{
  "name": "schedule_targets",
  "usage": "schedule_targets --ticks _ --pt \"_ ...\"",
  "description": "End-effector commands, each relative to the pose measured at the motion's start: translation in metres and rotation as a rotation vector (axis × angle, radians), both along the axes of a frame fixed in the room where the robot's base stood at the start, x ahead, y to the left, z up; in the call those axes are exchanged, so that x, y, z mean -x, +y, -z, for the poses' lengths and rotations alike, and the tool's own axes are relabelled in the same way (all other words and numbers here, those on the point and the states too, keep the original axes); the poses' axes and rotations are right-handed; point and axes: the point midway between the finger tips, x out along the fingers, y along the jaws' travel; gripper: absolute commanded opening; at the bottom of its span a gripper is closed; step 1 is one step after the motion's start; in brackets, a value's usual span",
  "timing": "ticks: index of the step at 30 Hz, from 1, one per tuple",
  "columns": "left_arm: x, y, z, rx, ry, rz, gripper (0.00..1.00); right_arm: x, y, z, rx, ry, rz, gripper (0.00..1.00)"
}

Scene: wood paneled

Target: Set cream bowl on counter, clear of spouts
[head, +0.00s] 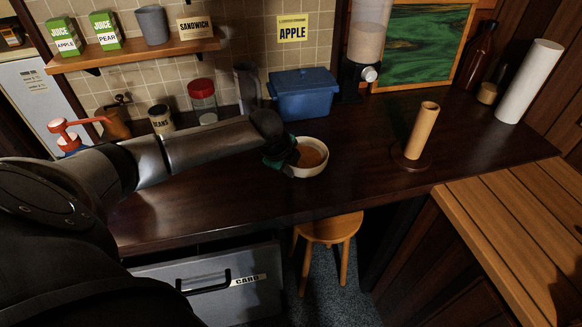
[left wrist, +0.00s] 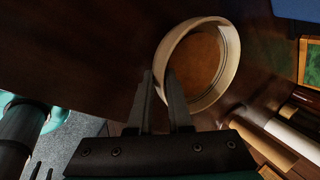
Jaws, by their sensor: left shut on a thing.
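My left gripper (head: 289,157) reaches in from the left and is shut on the bowl's near-left wall. In the left wrist view, the two fingers (left wrist: 160,76) straddle the wall of the bowl (left wrist: 232,62). The clear dispenser (head: 366,42) stands at the back, with its white spout (head: 369,74) well behind and right of the bowl.
A blue lidded box (head: 304,97) stands behind the bowl. A paper-roll holder (head: 422,130) stands to the right. A red-lidded jar (head: 202,98), a beans can (head: 161,119) and a red-handled grinder (head: 80,130) line the back left. A stool (head: 330,230) is below. Counter between bowl and holder is clear.

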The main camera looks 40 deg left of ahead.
Motion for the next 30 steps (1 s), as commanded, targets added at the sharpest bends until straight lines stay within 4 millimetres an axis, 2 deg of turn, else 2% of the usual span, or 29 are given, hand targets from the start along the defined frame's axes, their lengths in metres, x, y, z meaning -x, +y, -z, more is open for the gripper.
schedule_targets --ticks 8,9,16,24,30 --pt "-0.001 0.0 0.001 0.0 -0.004 0.0 0.0 -0.001 0.0 0.0 0.0 -0.001 0.0 0.79" --pt "0.0 0.0 0.002 -0.001 -0.001 0.0 0.22 -0.001 0.0 0.0 0.0 -0.002 0.0 0.79" --pt "0.0 0.0 0.002 -0.001 0.0 0.0 0.47 -0.001 0.0 0.0 0.001 -0.002 0.0 0.79" --pt "0.0 0.0 0.0 -0.001 -0.001 0.0 0.47 -0.002 0.0 0.0 0.0 -0.003 0.0 0.79" --pt "0.006 0.001 -0.016 -0.002 -0.001 0.0 0.47 -0.002 0.0 -0.004 0.0 -0.003 0.0 0.79"
